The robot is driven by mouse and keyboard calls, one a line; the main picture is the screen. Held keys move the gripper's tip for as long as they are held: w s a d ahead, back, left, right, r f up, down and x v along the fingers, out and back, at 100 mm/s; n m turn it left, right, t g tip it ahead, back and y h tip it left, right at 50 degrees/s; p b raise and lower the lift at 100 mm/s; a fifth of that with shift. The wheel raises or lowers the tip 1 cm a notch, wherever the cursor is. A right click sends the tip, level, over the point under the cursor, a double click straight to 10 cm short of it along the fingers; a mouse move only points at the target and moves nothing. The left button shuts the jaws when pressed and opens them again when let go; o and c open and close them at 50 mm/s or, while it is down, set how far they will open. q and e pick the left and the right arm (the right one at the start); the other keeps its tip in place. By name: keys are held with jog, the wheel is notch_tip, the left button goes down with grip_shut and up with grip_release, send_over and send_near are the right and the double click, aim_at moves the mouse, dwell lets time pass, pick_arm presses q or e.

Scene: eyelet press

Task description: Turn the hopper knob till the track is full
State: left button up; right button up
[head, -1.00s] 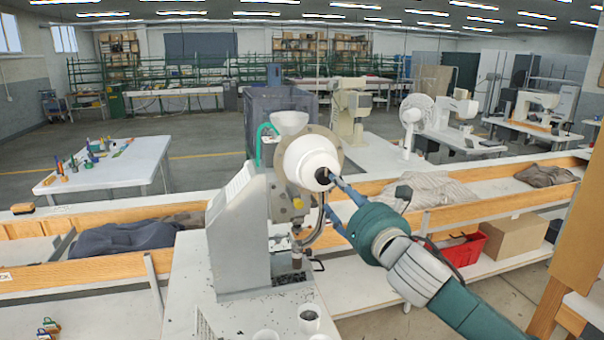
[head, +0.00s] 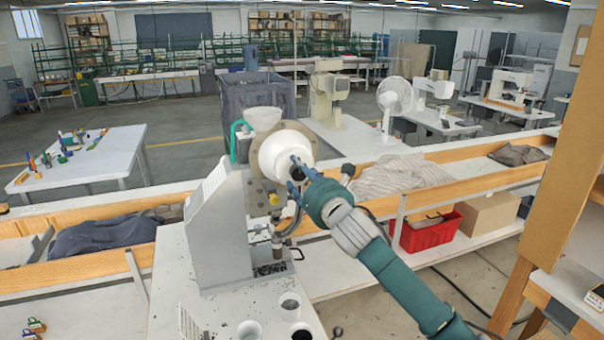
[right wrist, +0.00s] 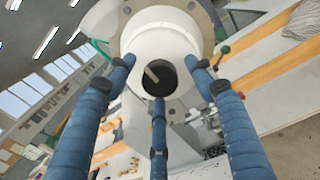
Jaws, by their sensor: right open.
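The white hopper drum (head: 270,158) sits on the side of the grey eyelet press (head: 212,245), with a white funnel (head: 262,118) above it. Its dark knob is partly covered by my fingers in the head view; it shows in the right wrist view (right wrist: 160,77) as a black round end with a pale bar across it. My right gripper (head: 297,172) is open, its three blue fingers spread around the knob with visible gaps in the right wrist view. The curved grey track (head: 293,218) runs down below the drum; its fill cannot be told. My left gripper is not in view.
White cups (head: 290,303) stand at the front of the press table, with small dark bits scattered near the press foot. A red crate (head: 427,232) and a cardboard box (head: 487,214) sit on the shelf at right. A wooden post (head: 545,150) stands at far right.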

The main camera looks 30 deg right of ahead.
jog(key=c, duration=1.1)
jog(key=shift+c, duration=0.2)
jog(key=shift+r, duration=0.1)
